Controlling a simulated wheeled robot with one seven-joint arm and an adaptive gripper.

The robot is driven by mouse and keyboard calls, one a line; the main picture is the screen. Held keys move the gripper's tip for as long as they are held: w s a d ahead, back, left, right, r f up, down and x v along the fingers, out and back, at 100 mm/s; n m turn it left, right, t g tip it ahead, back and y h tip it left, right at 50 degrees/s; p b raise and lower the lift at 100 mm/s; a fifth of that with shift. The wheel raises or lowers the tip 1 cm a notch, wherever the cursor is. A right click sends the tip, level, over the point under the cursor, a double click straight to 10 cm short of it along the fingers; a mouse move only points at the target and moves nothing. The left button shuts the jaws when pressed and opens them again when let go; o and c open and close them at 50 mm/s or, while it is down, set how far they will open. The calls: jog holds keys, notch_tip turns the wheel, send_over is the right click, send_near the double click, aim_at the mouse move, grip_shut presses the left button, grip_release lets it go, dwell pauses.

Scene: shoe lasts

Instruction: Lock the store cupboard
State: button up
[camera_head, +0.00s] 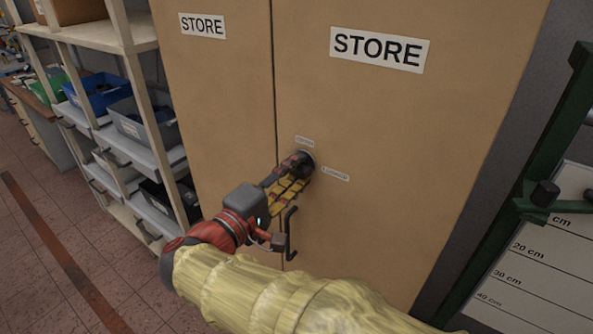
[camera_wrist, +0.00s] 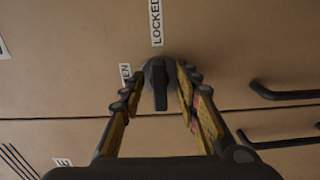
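The store cupboard (camera_head: 380,130) has tan double doors, shut, with a STORE sign on each. A dark turn knob (camera_wrist: 157,80) sits on the right-hand door near the seam; in the head view my gripper mostly covers it. In the wrist view the LOCKED label (camera_wrist: 156,22) is above the knob and a partly hidden label ending in EN (camera_wrist: 125,74) is to its left. The knob's bar looks upright in that view, in line with LOCKED. My gripper (camera_wrist: 160,82) is open, its fingers on either side of the knob, the right one closer. Contact is unclear.
Black door handles (camera_head: 290,233) stand out just below the knob; they show at the right in the wrist view (camera_wrist: 287,93). Shelving with bins (camera_head: 140,120) stands left of the cupboard. A dark green frame (camera_head: 545,160) with a centimetre scale stands at the right.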

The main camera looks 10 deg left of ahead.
jog(key=v, duration=1.1)
jog(key=shift+s, duration=0.1)
notch_tip(320, 180, down, 11)
jog(key=s+d+n+g+y, duration=0.1)
jog(key=s+n+g+y, duration=0.1)
jog(key=n+g, duration=0.15)
jog(key=s+d+f+m+g+y+p, duration=0.1)
jog(key=s+d+f+m+g, duration=0.2)
jog(key=d, duration=0.4)
jog(key=s+d+f+m+g+y+p, duration=0.1)
jog(key=s+d+f+m+g+y, duration=0.15)
jog(key=d+f+g, duration=0.45)
jog(key=s+d+r+m+t+p, duration=0.1)
jog(key=d+r+m, duration=0.4)
jog(key=d, duration=0.5)
jog(key=s+d+r+m+t+y+p, duration=0.1)
jog(key=d+r+m, duration=0.5)
jog(key=d, duration=0.4)
jog(key=shift+s+r+p, duration=0.25)
jog(key=shift+s+p, duration=0.05)
